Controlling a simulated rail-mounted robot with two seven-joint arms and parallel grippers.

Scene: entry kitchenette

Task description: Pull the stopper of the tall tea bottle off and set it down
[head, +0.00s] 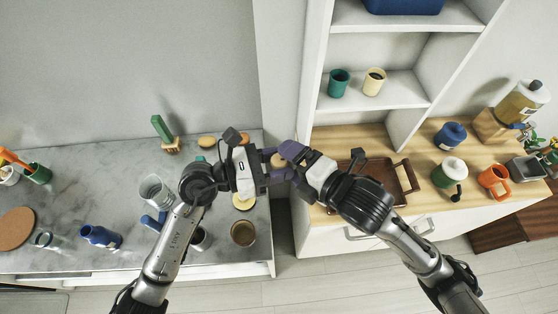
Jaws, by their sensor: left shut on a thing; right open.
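My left gripper (262,167) is shut in the middle of the view. A small tan-brown thing (268,154) shows between it and my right gripper; the gripper bodies hide most of it. I cannot tell whether it is the tall tea bottle or its stopper. My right gripper (283,162) faces the left one closely, its purple fingers apart around the tan-brown part. I cannot tell whether they touch it. No tall tea bottle can be made out clearly elsewhere.
The marble counter (95,200) on the left holds a glass (154,190), a blue bottle (100,236) and a round brown board (16,228). The wooden counter on the right holds a brown tray (409,176), an orange mug (494,178) and a large amber dispenser (520,103). A gap separates the counters.

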